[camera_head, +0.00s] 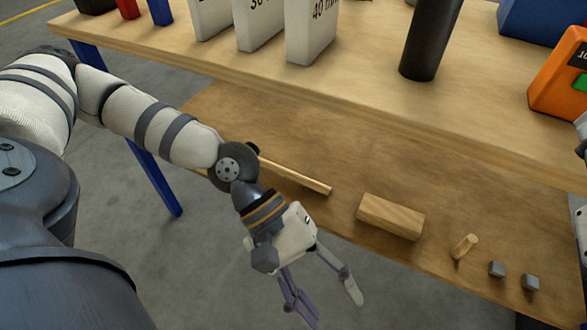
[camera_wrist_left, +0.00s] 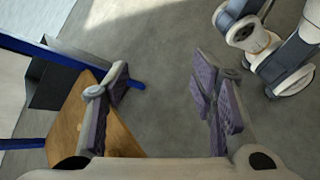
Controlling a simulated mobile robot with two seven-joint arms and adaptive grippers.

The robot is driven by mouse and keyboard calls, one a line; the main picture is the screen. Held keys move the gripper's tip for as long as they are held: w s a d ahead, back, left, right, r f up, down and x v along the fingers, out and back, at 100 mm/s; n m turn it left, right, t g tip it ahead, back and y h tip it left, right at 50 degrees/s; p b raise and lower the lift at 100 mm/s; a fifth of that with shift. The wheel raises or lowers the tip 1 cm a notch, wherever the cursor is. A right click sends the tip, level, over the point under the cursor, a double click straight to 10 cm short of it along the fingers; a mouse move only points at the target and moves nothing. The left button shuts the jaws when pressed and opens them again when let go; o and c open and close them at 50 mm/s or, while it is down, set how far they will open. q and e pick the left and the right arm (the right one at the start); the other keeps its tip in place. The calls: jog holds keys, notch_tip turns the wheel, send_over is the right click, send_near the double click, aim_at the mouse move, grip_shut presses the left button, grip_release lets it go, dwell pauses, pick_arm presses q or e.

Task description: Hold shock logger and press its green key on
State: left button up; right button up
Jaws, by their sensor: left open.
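The shock logger appears to be the orange box (camera_head: 560,78) at the right edge of the head view, on the upper tabletop. Part of its dark display and a green key (camera_head: 580,84) show; the rest is cut off by the frame. My left gripper (camera_head: 334,309) is open and empty, low in front of the bench and far from the orange box. In the left wrist view its two fingers (camera_wrist_left: 160,105) are spread with bare floor between them. Grey and white parts at the head view's right edge may be my right arm; its gripper fingers do not show.
White numbered blocks (camera_head: 312,30) and a black cylinder (camera_head: 431,40) stand on the upper tabletop (camera_head: 360,85). A blue box (camera_head: 540,18) sits behind the logger. The lower shelf (camera_head: 330,150) holds a wooden block (camera_head: 390,216), a peg (camera_head: 464,246) and small grey cubes (camera_head: 497,269).

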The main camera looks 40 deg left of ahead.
pick_arm(q)
jog(key=w+d+r+n+t+h, duration=0.2)
jog(key=w+r+n, duration=0.1)
jog(key=w+r, duration=0.4)
jog(key=w+d+r+n+t+h, duration=0.1)
jog(key=w+d+r+n+t, duration=0.3)
jog(key=r, duration=0.5)
notch_tip(320, 180, up, 16)
jog(key=f+n+t+y, duration=0.1)
jog(key=n+t+y, duration=0.5)
jog(key=n+t, duration=0.6)
send_over(578, 77)
jog(key=w, duration=0.4)
jog(key=shift+d+r+n+g, duration=0.15)
jog(key=shift+n+g, duration=0.25)
jog(key=shift+n, duration=0.1)
jog(key=shift+d+r+n+g, duration=0.1)
jog(key=shift+d+n+g, duration=0.05)
jog(key=shift+n+g, duration=0.3)
jog(key=shift+c, duration=0.2)
grip_shut()
pick_arm(e)
grip_shut()
